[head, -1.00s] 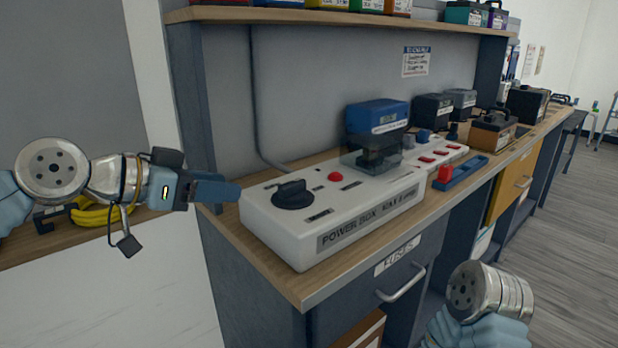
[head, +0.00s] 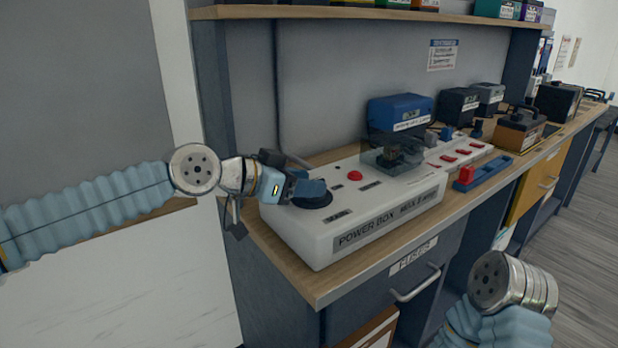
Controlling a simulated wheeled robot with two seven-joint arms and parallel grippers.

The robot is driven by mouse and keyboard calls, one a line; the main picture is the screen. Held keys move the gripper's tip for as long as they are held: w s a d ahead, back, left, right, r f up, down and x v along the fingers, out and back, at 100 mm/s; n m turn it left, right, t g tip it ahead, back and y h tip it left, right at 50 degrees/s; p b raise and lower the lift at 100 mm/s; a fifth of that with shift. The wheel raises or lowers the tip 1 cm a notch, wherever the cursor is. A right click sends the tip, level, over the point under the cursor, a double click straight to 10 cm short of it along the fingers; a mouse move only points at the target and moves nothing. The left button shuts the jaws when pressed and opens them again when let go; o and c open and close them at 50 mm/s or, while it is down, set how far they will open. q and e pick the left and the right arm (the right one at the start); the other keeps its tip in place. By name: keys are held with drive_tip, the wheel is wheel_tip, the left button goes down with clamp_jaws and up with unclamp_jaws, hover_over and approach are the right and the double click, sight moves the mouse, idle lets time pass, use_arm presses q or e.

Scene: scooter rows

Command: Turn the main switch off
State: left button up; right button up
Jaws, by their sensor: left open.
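The white power box (head: 375,222) stands on the wooden bench top, with a "POWER BOX" label on its front. Its black round main switch knob (head: 318,201) is at the left end of the top face, partly hidden by my left gripper. My left gripper (head: 312,190) is open, with its fingers over the knob. I cannot tell whether the fingers touch the knob, and the knob's setting is hidden. My right arm shows at the lower right, but its gripper is not in view.
A red button (head: 354,175) and a clear-covered unit sit on the box. A blue battery (head: 400,112) stands behind it. A blue tray with a red part (head: 482,172) lies to the right. A shelf (head: 360,15) runs above, and a drawer handle (head: 415,284) sticks out below.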

use_arm(q)
drive_tip(key=shift+w+d+f, duration=0.25)
drive_tip(key=shift+w+d, duration=0.1)
drive_tip(key=shift+d, duration=0.2)
drive_tip(key=shift+c, duration=0.2)
clamp_jaws()
